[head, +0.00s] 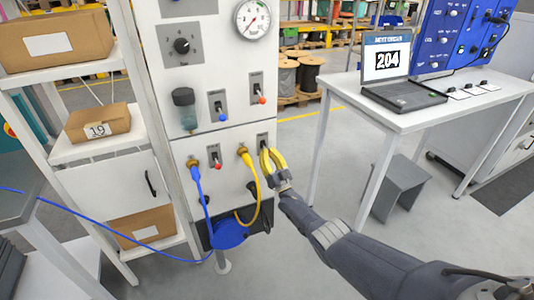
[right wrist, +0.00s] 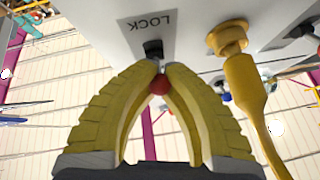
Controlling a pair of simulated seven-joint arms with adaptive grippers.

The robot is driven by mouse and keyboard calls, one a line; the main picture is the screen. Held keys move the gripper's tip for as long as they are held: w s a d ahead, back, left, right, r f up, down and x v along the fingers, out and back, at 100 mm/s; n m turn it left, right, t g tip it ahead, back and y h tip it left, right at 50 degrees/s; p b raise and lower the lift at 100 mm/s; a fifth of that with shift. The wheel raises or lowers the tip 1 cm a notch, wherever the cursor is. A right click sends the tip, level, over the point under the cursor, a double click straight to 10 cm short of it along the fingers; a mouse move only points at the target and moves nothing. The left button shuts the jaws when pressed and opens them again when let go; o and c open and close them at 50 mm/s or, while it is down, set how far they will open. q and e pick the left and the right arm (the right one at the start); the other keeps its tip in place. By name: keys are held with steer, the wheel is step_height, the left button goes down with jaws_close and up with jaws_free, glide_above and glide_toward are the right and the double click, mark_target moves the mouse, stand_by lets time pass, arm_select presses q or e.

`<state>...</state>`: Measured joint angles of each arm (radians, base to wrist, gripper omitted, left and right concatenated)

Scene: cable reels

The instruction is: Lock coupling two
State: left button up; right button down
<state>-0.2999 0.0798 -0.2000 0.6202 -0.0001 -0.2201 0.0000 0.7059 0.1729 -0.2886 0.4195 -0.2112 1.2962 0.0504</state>
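The yellow hose's brass coupling (head: 243,150) is on the lower panel (head: 228,172), and it also shows at the right of the right wrist view (right wrist: 228,38). Beside it is a lock lever with a red ball knob (right wrist: 159,85), under an upside-down LOCK label (right wrist: 150,22). My right gripper (head: 266,152) has yellow fingers, closed together at the tips (right wrist: 162,72) around the lever, with the knob between them. In the head view the fingers hide most of this lever. My left gripper is not in view.
A blue hose coupling (head: 193,163) and another red-knobbed lever (head: 215,160) are left of the yellow coupling. The yellow hose (head: 257,195) hangs close to my right gripper. A white table (head: 420,112) with a laptop (head: 400,90) stands to the right.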

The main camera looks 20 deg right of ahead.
steer(key=c, duration=1.2)
jaws_free()
steer(key=v, duration=1.2)
